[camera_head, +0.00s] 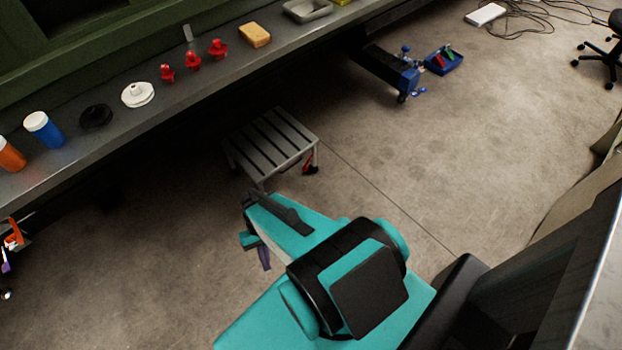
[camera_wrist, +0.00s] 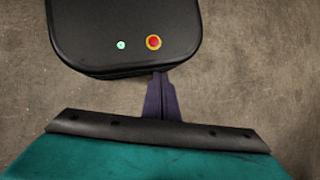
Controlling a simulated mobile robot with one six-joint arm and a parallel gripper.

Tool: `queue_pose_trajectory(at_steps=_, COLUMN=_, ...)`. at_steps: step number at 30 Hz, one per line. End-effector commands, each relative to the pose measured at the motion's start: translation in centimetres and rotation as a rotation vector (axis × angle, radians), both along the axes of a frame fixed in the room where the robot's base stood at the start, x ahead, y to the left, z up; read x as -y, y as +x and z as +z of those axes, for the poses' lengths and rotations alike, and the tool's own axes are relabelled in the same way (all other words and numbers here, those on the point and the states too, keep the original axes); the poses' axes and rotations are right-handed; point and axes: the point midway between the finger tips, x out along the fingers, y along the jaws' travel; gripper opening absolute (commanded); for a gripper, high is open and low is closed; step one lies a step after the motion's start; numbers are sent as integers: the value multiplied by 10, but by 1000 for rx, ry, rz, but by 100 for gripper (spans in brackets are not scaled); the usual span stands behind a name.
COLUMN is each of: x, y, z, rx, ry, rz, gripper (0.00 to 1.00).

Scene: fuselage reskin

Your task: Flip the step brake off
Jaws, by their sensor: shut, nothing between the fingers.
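A grey slatted step (camera_head: 272,142) stands on the floor in the head view, partly under the bench edge. A small red brake lever (camera_head: 308,160) shows at its right side, low near a leg with a black foot. I cannot tell the lever's exact position at this size. My gripper (camera_head: 265,258) shows only in part below the arm in the head view, nearer to me than the step and apart from it. In the wrist view, the dark purple fingers of my gripper (camera_wrist: 162,97) are together and empty. The step is not in the wrist view.
A long grey bench (camera_head: 120,140) runs along the left, with bottles, red parts and a yellow sponge (camera_head: 255,35) on it. A blue wheeled jack (camera_head: 403,75) and a blue tray (camera_head: 444,60) stand beyond the step. The floor right of the step is clear.

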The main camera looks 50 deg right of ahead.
Motion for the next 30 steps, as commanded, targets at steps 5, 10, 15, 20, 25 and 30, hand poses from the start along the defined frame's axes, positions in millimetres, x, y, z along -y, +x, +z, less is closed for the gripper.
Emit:
queue_pose_trajectory(at_steps=5, x=1, y=28, z=-49, rx=8, ry=84, rz=-145, gripper=0)
queue_pose_trajectory(at_steps=10, x=5, y=54, z=-82, rx=23, ry=166, rz=-279, gripper=0)
queue_pose_trajectory(at_steps=15, x=14, y=82, z=-113, rx=43, ry=247, rz=-410, gripper=0)
queue_pose_trajectory(at_steps=20, x=28, y=110, z=-140, rx=70, ry=323, rz=-531, gripper=0)
queue_pose_trajectory(at_steps=25, x=48, y=140, z=-167, rx=104, ry=405, rz=-659, gripper=0)
queue_pose_trajectory(at_steps=30, x=76, y=169, z=-193, rx=146, ry=484, rz=-785, gripper=0)
